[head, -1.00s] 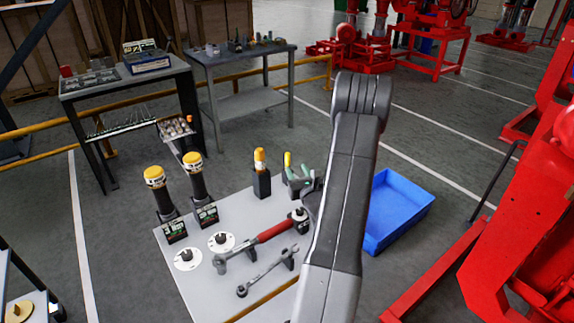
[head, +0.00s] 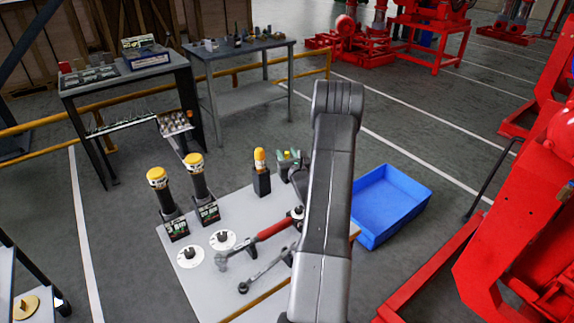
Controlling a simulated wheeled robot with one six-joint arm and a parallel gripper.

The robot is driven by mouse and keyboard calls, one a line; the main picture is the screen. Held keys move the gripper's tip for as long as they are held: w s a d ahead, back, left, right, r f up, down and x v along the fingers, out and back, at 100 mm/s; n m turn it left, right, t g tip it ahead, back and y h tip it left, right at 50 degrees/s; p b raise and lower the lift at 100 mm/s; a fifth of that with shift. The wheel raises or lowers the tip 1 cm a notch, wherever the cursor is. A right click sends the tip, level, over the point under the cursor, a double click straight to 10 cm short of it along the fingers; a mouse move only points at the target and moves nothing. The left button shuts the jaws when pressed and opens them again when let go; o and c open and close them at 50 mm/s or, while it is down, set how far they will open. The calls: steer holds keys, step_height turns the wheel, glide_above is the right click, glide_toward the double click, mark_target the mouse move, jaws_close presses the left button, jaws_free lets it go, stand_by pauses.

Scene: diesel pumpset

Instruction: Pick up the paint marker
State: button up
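An orange-yellow, marker-like stick (head: 260,160) stands upright in a black holder (head: 262,184) at the back of the light grey table (head: 236,262). It looks like the paint marker, but its label is too small to read. Just right of it are green-handled items (head: 285,163), partly covered by my arm. My arm rises across the right part of the table. A dark part of my gripper (head: 301,180) shows at the arm's left edge, close to the green-handled items and right of the orange-yellow stick. Its fingertips are hidden, so I cannot tell whether it holds anything.
A red-handled wrench (head: 270,231), a smaller wrench (head: 266,270), two white discs (head: 222,240) and two yellow-capped black tools (head: 194,172) occupy the table. A blue bin (head: 390,205) sits at right. Red machinery (head: 530,240) stands farther right.

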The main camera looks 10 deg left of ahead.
steer(key=shift+c, duration=0.3)
jaws_close()
steer(key=shift+r, duration=0.15)
steer(key=shift+r+b, duration=0.85)
steer(key=shift+r, duration=4.05)
